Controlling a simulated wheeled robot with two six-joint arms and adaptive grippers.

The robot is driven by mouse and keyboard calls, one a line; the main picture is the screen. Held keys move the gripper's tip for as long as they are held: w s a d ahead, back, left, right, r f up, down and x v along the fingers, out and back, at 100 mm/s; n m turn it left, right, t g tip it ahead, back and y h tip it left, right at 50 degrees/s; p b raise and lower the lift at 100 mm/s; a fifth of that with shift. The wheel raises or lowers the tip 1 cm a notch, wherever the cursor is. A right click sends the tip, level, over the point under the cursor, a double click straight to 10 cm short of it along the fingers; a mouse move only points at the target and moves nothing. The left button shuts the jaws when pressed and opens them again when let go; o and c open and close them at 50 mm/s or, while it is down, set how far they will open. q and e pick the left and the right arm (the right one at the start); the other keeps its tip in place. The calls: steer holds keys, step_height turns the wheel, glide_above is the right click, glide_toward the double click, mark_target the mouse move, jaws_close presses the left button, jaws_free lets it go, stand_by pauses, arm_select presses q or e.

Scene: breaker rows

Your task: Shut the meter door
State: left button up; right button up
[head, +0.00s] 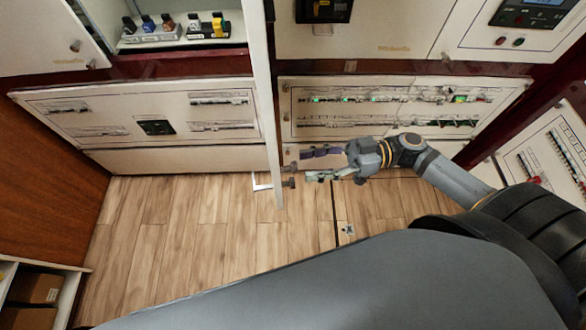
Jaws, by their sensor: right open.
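A white door (264,100) stands swung out and shows almost edge-on, running from the top of the head view down over the floor. I take it for the meter door. Dark knob-like handle parts (289,183) stick out from its right face near the lower end. My right gripper (308,163) is just right of these parts, with its fingers apart and pointing left at the door. Nothing shows between the fingers. I cannot tell whether a fingertip touches the handle. My left gripper is not in view.
Breaker panels line the wall, one left (155,127) and one right (400,108) of the door. An open shelf (182,40) with several small items is at upper left. A black meter-like unit (323,10) is at top. Wooden floor (180,230) is clear at lower left.

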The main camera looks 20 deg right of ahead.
mark_target(293, 167)
steer(key=a, duration=0.4)
steer(key=shift+w+a+b, duration=0.3)
steer(key=shift+w+a, duration=0.05)
steer(key=shift+a, duration=0.05)
jaws_close()
